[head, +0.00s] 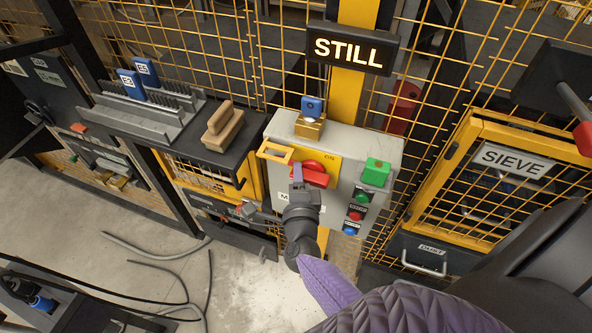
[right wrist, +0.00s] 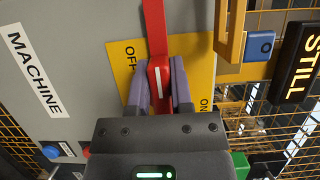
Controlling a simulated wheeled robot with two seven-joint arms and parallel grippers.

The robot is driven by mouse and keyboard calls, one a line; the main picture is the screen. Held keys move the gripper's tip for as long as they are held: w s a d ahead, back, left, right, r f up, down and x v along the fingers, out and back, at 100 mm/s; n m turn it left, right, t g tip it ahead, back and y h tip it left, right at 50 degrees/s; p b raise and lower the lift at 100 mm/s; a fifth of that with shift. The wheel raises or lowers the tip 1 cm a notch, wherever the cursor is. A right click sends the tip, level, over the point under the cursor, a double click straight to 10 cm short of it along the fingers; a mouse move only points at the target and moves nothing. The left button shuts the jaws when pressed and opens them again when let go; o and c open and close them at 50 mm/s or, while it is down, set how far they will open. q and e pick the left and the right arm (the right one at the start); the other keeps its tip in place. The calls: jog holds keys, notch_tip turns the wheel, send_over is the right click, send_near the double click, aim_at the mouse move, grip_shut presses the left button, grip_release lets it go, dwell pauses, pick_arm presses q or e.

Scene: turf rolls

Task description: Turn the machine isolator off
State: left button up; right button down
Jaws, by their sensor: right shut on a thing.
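The machine isolator is a red rotary handle (head: 318,171) on a yellow plate (head: 331,163) on a grey control box (head: 372,150). My right gripper (head: 297,174) is at the handle, its purple fingers on either side of it. In the right wrist view the gripper (right wrist: 160,85) is shut on the red handle (right wrist: 155,35), whose white line (right wrist: 158,82) lies between the fingers. OFF reads left of the handle there and ON at lower right; I cannot tell that the line meets either word. My left gripper is not in view.
A lit STILL sign (head: 349,51) hangs above the box. Green, red and blue buttons (head: 355,215) are at right. Yellow mesh fencing stands behind.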

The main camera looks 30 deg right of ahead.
jog(key=shift+s+d+f, duration=0.1)
jog(key=shift+d, duration=0.1)
jog(key=c, duration=0.7)
grip_release()
jog(key=shift+c, duration=0.2)
jog(key=shift+o, duration=1.1)
jog(key=shift+d, duration=0.25)
jog(key=p+v, duration=0.1)
jog(key=v, duration=0.9)
jog(key=shift+p, duration=0.4)
